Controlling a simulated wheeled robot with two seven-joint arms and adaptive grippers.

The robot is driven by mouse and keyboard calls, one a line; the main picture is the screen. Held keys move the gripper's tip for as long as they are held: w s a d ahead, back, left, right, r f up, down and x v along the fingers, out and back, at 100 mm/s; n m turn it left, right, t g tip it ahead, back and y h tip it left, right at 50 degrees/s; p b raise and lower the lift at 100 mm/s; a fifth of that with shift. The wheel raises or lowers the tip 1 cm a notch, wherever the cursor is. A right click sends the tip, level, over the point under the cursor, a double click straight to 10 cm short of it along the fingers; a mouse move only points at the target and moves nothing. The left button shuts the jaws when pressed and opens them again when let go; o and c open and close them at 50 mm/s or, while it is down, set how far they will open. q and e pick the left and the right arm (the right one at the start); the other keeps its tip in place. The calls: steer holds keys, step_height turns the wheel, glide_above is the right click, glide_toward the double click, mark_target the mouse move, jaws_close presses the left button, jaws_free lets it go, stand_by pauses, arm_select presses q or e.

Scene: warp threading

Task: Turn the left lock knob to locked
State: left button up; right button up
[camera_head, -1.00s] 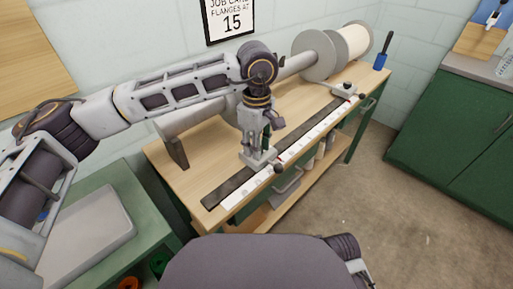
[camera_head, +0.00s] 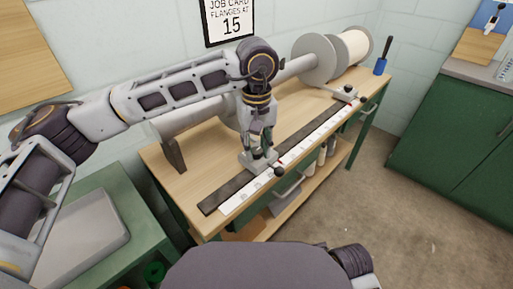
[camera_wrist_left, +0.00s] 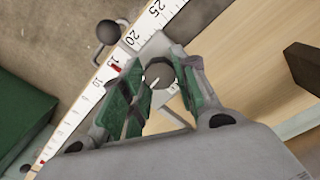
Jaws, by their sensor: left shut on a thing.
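My left gripper (camera_head: 260,156) points straight down over the near lock block (camera_head: 249,163) on the ruler rail. In the left wrist view its green-padded fingers (camera_wrist_left: 157,88) are closed around the round grey lock knob (camera_wrist_left: 159,73), one on each side. A pale mark shows on the knob's top, partly hidden by the fingers. A stalk with a dark ball (camera_wrist_left: 108,32) sticks out from the block's side; the ball also shows in the head view (camera_head: 279,172). A red pointer (camera_wrist_left: 116,68) lies close to 15 on the white scale (camera_wrist_left: 97,92). My right gripper is out of view.
A second lock block (camera_head: 345,92) sits at the rail's far end. A beam with grey flanges (camera_head: 312,58) lies behind the rail. The wall card (camera_head: 229,20) reads "JOB CARD FLANGES AT 15".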

mark_target(257, 150)
arm_select(q)
steer(key=shift+r+m, duration=0.1)
steer(key=shift+m, duration=0.4)
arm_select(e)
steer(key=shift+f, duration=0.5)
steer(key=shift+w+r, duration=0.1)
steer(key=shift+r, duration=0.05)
arm_select(q)
steer(key=o, duration=1)
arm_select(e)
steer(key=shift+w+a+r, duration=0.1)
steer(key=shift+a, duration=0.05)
arm_select(q)
steer(key=shift+r, duration=5.95)
